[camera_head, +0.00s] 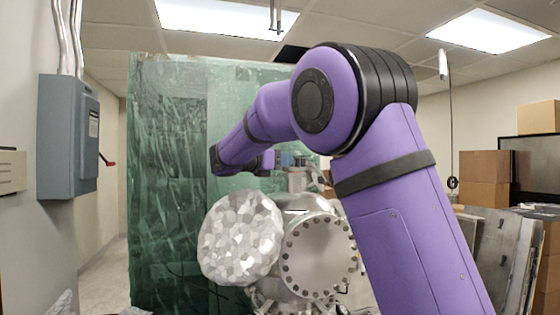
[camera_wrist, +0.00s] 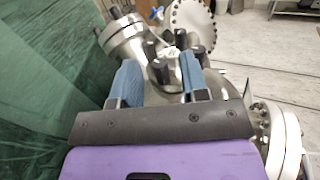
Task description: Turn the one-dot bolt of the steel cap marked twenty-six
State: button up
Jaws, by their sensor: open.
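A steel vacuum chamber with a round bolted cap (camera_head: 318,255) stands at the middle of the head view, partly behind my purple arm. In the wrist view a bolted steel disc (camera_wrist: 192,18) shows at the top, and another flange (camera_wrist: 122,35) at upper left. I cannot read the number twenty-six or any dot marks on these caps or bolts. My gripper (camera_wrist: 160,68) is open, with two blue fingers apart above the chamber top. Dark cylindrical posts (camera_wrist: 162,70) show between and beyond the fingers. I see nothing held.
A foil-covered round part (camera_head: 240,238) sits left of the cap. A green translucent curtain (camera_head: 165,170) hangs behind and to the left. A grey electrical box (camera_head: 68,138) is on the left wall. Cardboard boxes (camera_head: 484,166) and leaning panels (camera_head: 498,250) stand at right.

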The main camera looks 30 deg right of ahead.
jog(key=shift+c, duration=0.5)
grip_shut()
jog(key=shift+s+n+t, duration=0.1)
jog(key=shift+n+t, duration=0.3)
jog(key=shift+t, duration=0.2)
jog(key=n+t, duration=0.1)
jog(key=t+y, duration=0.1)
jog(key=n+t+y, duration=0.1)
jog(key=shift+s+d+n+t, duration=0.15)
jog(key=shift+s+n+t, duration=0.15)
jog(key=shift+t, duration=0.1)
jog(key=shift+d+n+t+y, duration=0.1)
jog(key=shift+n+t+y, duration=1.25)
jog(key=shift+t, duration=0.45)
jog(key=shift+o, duration=0.5)
grip_release()
